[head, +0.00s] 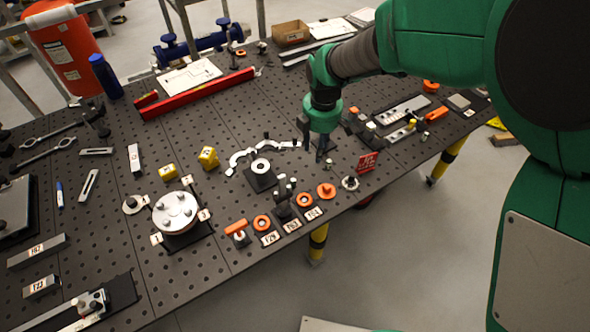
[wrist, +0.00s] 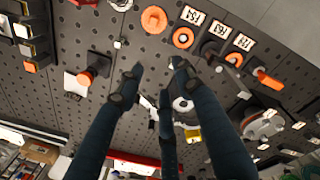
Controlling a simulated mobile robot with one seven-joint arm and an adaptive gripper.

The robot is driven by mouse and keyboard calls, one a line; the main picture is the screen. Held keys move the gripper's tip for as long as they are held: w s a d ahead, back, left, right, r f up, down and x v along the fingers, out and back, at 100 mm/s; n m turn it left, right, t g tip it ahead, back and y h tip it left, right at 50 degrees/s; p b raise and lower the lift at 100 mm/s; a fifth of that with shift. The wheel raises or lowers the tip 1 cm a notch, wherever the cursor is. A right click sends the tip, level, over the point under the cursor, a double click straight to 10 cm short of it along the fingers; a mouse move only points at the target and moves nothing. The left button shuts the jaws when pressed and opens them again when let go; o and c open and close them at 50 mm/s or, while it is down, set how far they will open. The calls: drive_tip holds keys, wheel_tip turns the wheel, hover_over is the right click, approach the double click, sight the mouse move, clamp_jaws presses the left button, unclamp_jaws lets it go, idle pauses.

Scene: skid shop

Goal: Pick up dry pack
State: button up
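I cannot tell for certain which thing is the dry pack; no label that reads so is legible. My gripper (head: 318,148) hangs low over the right middle of the perforated table (head: 232,113), fingers pointing down. In the wrist view its dark fingers (wrist: 152,76) are spread, with a clear gap and nothing held between them. A red block with white marks (head: 367,161) stands near the front edge, right of my gripper. A white curved part (head: 243,155) and a dark pad with a pale ring (head: 260,166) lie to its left.
Orange round parts (head: 326,190) and white number tags (head: 313,213) line the front edge. A round metal flange (head: 175,210) and yellow blocks (head: 208,157) stand left. A red level (head: 192,96) lies behind. A cardboard box (head: 290,33) is at the back. Bare table shows left of my gripper.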

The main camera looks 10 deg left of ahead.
sight(293, 179)
drive_tip(key=a+f+n+p, duration=0.2)
drive_tip(key=a+f+n, duration=0.2)
drive_tip(key=a+f, duration=0.2)
drive_tip(key=shift+w+a+f+n+g+p, duration=0.2)
drive_tip(key=shift+a+f+n+g+p, duration=0.15)
drive_tip(key=shift+a, duration=0.4)
drive_tip(key=shift+f, duration=4.25)
drive_tip(key=shift+f, duration=0.2)
drive_tip(key=shift+w+f, duration=0.1)
drive_tip(key=shift+f, duration=2.3)
drive_tip(key=shift+c, duration=0.5)
